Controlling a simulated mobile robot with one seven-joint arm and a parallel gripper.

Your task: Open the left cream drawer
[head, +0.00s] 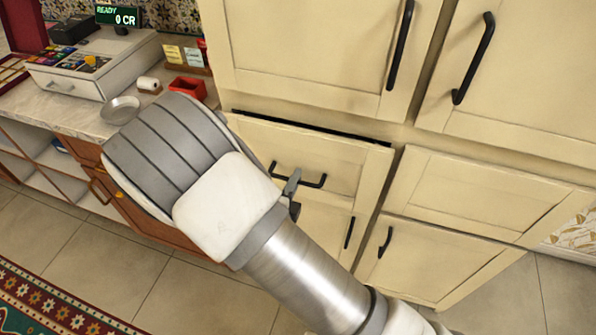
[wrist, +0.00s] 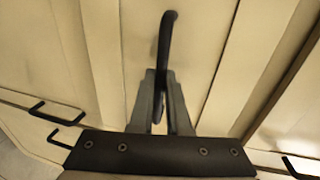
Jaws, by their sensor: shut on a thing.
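The left cream drawer (head: 335,160) is below the tall upper cream doors. A dark gap shows along its top edge, so it stands slightly open. Its black bar handle (head: 312,183) is on the drawer front, and it also shows in the wrist view (wrist: 167,38). The drawer's inside is hidden.
Upper cream doors (head: 310,50) with long black handles rise above the drawer. Another cream front (head: 480,195) is to the right, with lower doors beneath. At left, a counter (head: 75,120) holds a cash register (head: 95,75), a metal dish (head: 120,109) and a red box (head: 188,88). Tiled floor is clear.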

